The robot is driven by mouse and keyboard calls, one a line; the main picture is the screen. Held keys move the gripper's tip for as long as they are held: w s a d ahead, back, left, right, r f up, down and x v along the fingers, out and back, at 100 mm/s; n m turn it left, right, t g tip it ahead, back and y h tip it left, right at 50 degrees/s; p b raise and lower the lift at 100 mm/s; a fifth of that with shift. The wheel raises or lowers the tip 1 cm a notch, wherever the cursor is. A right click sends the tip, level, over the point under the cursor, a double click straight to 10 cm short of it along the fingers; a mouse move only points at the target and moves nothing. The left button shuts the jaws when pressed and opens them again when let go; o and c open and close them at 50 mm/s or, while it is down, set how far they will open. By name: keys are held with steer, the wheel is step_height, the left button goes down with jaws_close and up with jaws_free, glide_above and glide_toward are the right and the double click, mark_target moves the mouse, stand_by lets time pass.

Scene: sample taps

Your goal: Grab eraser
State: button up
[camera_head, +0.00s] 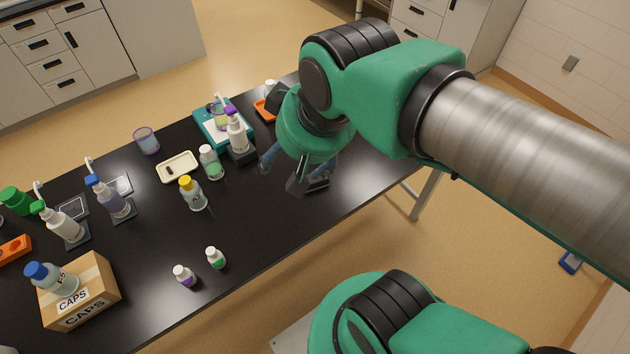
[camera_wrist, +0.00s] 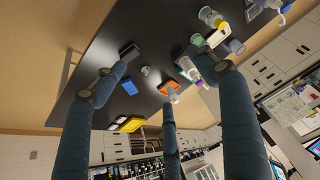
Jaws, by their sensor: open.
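My gripper (camera_head: 284,172) is open and empty above the far right part of the black table, its blue-grey fingers pointing down. In the wrist view its fingers (camera_wrist: 160,62) are spread wide. A small blue block (camera_wrist: 130,87) lies on the table between the left and middle fingers; it may be the eraser, but I cannot tell for sure. A dark block shape at the left fingertip cannot be told apart from the finger. In the head view my arm and gripper hide that part of the table, so no eraser shows clearly there.
The black table (camera_head: 270,215) is clear toward its front right. An orange tray (camera_wrist: 187,96) and a small round thing (camera_wrist: 146,70) are near the blue block. A pump bottle (camera_head: 237,134), a teal tray (camera_head: 204,117) and a yellow-capped bottle (camera_head: 193,194) stand left of my gripper.

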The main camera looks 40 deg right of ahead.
steer(key=w+d+f+m+g, duration=0.2)
steer(key=w+d+f+m, duration=0.25)
steer(key=w, duration=0.25)
steer(key=m+g+y+p, duration=0.2)
steer(key=m+g+p, duration=0.1)
steer(key=m, duration=1.2)
glide_above(316, 181)
steer(key=d, duration=0.2)
step_height(316, 181, down, 20)
steer(key=shift+s+d+f+m, duration=0.1)
steer(key=shift+d+f+m, duration=0.15)
steer(key=shift+f, duration=0.25)
steer(key=shift+a+f+b, duration=0.25)
steer(key=shift+f+b, duration=0.05)
steer(key=shift+f, duration=1.1)
steer(key=shift+a+f+b, duration=0.2)
steer(key=shift+f+b, duration=0.15)
steer(key=shift+f, duration=1.05)
steer(key=shift+a+f+b, duration=0.25)
steer(key=shift+f+b, duration=0.05)
steer(key=shift+f, duration=1.1)
steer(key=shift+f, duration=0.15)
